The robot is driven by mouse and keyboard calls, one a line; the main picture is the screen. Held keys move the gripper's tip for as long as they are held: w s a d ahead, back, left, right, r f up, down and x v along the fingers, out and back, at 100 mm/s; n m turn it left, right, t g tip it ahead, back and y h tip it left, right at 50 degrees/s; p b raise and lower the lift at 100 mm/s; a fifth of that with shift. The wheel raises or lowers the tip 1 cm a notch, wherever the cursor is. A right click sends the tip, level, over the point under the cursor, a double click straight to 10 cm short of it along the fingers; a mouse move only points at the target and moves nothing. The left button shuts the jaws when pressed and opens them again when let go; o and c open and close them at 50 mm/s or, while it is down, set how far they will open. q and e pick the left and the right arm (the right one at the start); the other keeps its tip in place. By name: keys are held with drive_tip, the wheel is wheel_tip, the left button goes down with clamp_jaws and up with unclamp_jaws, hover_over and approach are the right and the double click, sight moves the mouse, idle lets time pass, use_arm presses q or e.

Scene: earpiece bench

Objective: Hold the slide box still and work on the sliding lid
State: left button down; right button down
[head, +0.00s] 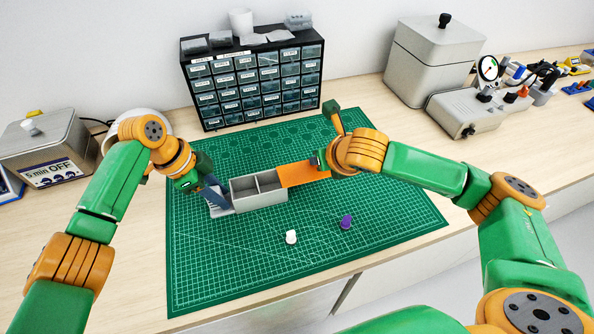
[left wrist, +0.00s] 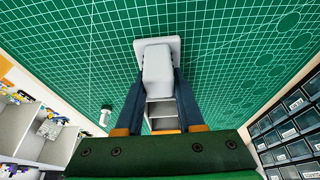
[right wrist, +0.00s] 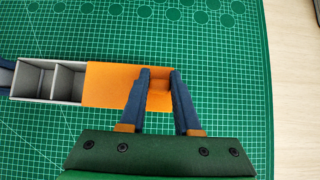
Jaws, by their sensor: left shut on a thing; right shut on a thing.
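The grey slide box (head: 258,197) lies on the green mat with two empty compartments uncovered. Its orange sliding lid (head: 301,174) sticks out to the right of the box. My left gripper (head: 216,196) is at the box's left end, shut on a light grey grip block (left wrist: 158,66) there. My right gripper (right wrist: 159,78) is shut on a raised orange tab near the lid's outer end. In the right wrist view the lid (right wrist: 112,86) meets the box (right wrist: 50,82) at the right edge of its compartments. The lid's far inner end is not clear.
A white earpiece (head: 291,237) and a purple one (head: 346,222) stand on the cutting mat (head: 240,275) in front of the box. A black drawer cabinet (head: 252,85) stands behind. Grey machines (head: 435,55) are at the back right. The mat's front is mostly clear.

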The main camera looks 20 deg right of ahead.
drive_tip(key=shift+s+f, duration=0.2)
drive_tip(key=shift+f, duration=0.15)
drive_tip(key=c, duration=1)
unclamp_jaws()
drive_tip(key=shift+o, duration=0.2)
drive_tip(key=shift+w+r, duration=0.15)
drive_tip(key=shift+r, duration=2.6)
